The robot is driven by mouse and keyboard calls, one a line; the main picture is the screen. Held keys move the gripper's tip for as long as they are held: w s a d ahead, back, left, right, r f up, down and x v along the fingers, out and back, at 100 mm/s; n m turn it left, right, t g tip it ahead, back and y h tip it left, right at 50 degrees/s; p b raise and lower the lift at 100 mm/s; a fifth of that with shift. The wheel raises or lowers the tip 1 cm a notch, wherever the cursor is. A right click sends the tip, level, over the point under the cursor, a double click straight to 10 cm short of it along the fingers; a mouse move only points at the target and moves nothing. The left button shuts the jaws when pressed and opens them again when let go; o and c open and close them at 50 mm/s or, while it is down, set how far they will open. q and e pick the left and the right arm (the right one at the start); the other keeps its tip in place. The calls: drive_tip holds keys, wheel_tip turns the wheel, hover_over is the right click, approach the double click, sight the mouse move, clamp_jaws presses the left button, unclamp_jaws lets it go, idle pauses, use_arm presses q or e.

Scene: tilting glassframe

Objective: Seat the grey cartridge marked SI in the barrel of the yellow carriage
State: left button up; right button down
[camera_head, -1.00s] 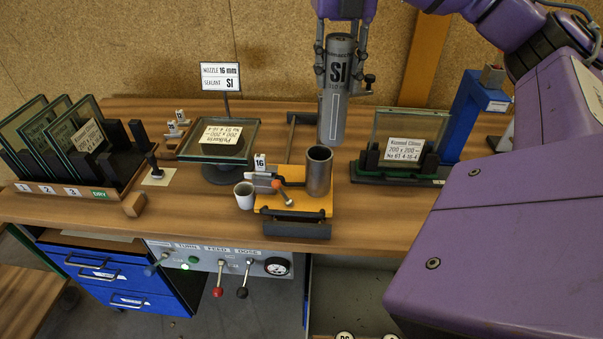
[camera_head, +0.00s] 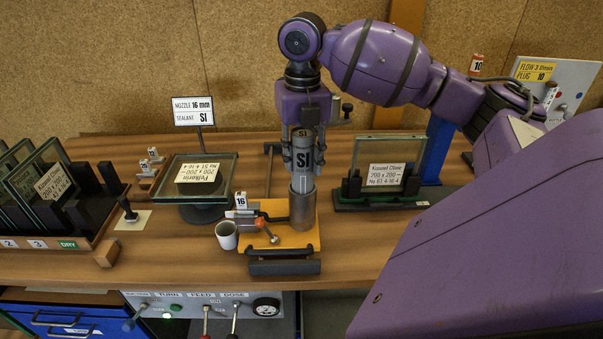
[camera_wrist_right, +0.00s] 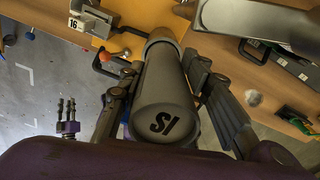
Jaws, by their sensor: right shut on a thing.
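The grey cartridge marked SI (camera_head: 303,178) stands upright in the grip of my right gripper (camera_head: 304,162). Its lower part is inside the metal barrel (camera_head: 303,213) of the yellow carriage (camera_head: 288,240), and its upper part with the SI label stands above the rim. In the right wrist view the cartridge's end face marked SI (camera_wrist_right: 163,123) faces the camera, with the gripper's fingers on both sides. The barrel (camera_wrist_right: 162,38) shows at the cartridge's far end. How deep the cartridge sits is hidden by the barrel wall.
A red-tipped clamp lever (camera_head: 267,230) and a white cup (camera_head: 227,235) stand left of the barrel. A glass pane lies on a round stand (camera_head: 203,212) further left. A framed glass pane (camera_head: 388,160) stands to the right. A glass rack (camera_head: 108,250) is at the left.

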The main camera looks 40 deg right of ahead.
sight(302, 132)
drive_tip(key=shift+f, duration=2.35)
drive_tip(key=c, duration=1.3)
unclamp_jaws()
drive_tip(key=shift+f, duration=0.1)
drive_tip(key=shift+o, duration=0.2)
wheel_tip(302, 132, up, 12)
drive_tip(key=shift+s+r, duration=0.1)
drive_tip(key=shift+r, duration=0.05)
